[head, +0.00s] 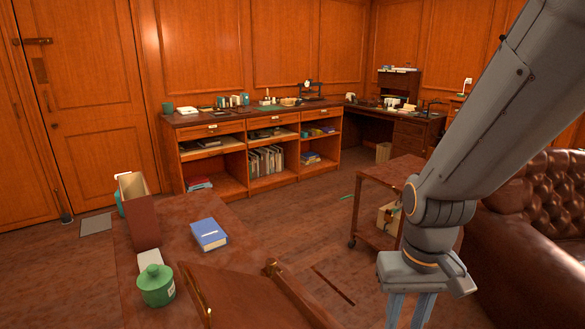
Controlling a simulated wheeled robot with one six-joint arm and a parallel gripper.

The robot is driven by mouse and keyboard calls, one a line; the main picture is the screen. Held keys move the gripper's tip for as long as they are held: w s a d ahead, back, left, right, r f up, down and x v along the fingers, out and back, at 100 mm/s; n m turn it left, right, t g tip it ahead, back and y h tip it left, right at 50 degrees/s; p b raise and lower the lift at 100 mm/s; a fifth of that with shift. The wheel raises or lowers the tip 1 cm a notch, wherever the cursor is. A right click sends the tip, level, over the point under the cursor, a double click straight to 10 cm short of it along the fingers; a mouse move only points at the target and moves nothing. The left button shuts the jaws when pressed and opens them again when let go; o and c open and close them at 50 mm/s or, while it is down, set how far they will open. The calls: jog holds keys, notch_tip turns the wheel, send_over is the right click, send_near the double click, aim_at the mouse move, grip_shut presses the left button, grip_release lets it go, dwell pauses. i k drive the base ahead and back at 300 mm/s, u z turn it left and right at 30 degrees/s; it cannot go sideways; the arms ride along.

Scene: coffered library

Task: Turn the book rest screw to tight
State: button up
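A brown sloped board (238,300), which looks like the book rest, stands on the table at the bottom of the head view, cut off by the lower edge. A small brass part (275,267) shows at its upper right corner, and a brass strip (197,302) runs along its left side. I cannot tell which part is the screw. My gripper (410,314) hangs downward at the lower right, apart from the board and to its right. Its two blue-grey fingers have a gap with nothing visible in it. The fingertips are near or past the lower edge.
A brown trolley (373,196) stands behind my arm. A leather sofa (530,250) is at right. Long shelves (238,158) line the back wall.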

aim_at(271, 262)
jog(key=z, duration=2.25)
jog(key=i, duration=1.25)
jog(key=u, duration=3.95)
